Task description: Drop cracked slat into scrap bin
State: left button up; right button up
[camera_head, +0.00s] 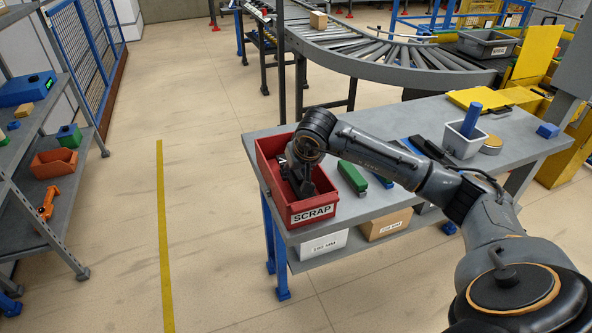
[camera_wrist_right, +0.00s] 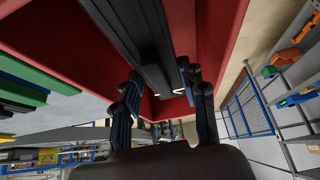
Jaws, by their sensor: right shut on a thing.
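The red scrap bin (camera_head: 268,193), labelled SCRAP, stands at the left end of the grey table. My right gripper (camera_head: 299,185) points down inside the bin's opening. In the right wrist view my right gripper (camera_wrist_right: 164,104) is shut on a long dark slat (camera_wrist_right: 140,42), with the bin's red walls (camera_wrist_right: 222,35) around it. A small pale mark shows near the slat's end between the fingers; I cannot tell if it is the crack. My arm hides much of the bin's inside, and I cannot tell if the slat touches the floor. My left gripper is out of view.
Green slats (camera_head: 352,177) lie on the table (camera_head: 400,203) right of the bin, beneath my right forearm. A white container (camera_head: 464,140) with a blue object stands farther right. The roller conveyor (camera_head: 400,57) curves behind the table. Open floor lies to the left.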

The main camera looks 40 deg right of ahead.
jog(key=shift+f, duration=0.3)
jog(key=o, duration=1.3)
jog(key=shift+r+p, duration=0.3)
jog(key=shift+r, duration=0.2)
jog(key=shift+r+p, duration=0.5)
jog(key=b+v, duration=0.2)
jog(key=v, duration=0.9)
jog(key=shift+s, duration=0.3)
